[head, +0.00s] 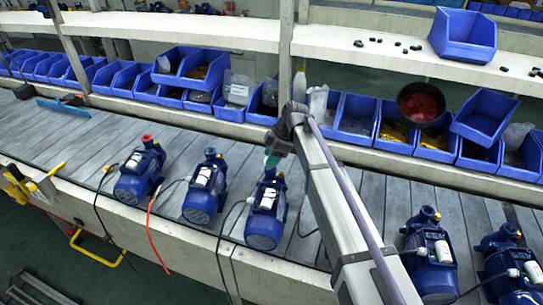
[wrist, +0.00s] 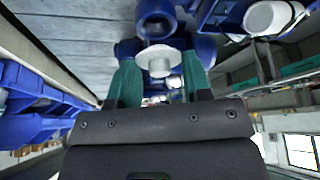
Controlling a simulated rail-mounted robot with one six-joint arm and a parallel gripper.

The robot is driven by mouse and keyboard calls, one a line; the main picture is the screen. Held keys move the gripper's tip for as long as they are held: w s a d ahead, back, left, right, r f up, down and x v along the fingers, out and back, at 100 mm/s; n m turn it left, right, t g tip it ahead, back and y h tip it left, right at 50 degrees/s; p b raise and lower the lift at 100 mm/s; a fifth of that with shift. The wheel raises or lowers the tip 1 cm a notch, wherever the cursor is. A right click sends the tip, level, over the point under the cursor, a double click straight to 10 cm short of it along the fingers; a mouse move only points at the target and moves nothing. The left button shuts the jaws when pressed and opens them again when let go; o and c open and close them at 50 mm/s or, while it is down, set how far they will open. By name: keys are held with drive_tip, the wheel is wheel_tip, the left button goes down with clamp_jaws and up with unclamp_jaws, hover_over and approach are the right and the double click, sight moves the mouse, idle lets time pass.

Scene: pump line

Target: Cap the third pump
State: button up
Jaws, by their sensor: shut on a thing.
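A row of blue pumps stands on the slatted conveyor. The third from the left (head: 266,212) is below my gripper (head: 271,160). In the wrist view my gripper (wrist: 160,66) has green fingers shut on a pale, flanged cap (wrist: 160,56). A blue pump port (wrist: 157,18) with a dark opening shows just beyond the cap, apart from it in the picture; the exact gap is unclear. The first pump (head: 140,175) has a red cap (head: 147,138) on top. The second pump (head: 205,188) shows a blue top port. The cap is too small to tell in the head view.
Two more pumps (head: 428,255) (head: 512,265) stand right of my arm. Blue bins (head: 355,118) line the shelf behind the conveyor, one with a black bowl of red parts (head: 420,104). Cables and a red hose (head: 152,225) hang over the front edge.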

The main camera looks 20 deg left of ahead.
drive_tip(key=shift+f+b, duration=0.7)
drive_tip(key=shift+f, duration=0.35)
drive_tip(key=shift+f+b, duration=0.55)
idle(0.3)
drive_tip(key=o, duration=1)
drive_tip(key=shift+c, duration=0.2)
drive_tip(key=shift+r, duration=0.2)
drive_tip(key=p+v, duration=0.5)
drive_tip(key=shift+w+d+r+p, duration=0.1)
drive_tip(key=shift+d+r+p, duration=0.05)
drive_tip(key=shift+r+p, duration=0.15)
drive_tip(key=p+v, duration=1)
drive_tip(key=v, duration=0.1)
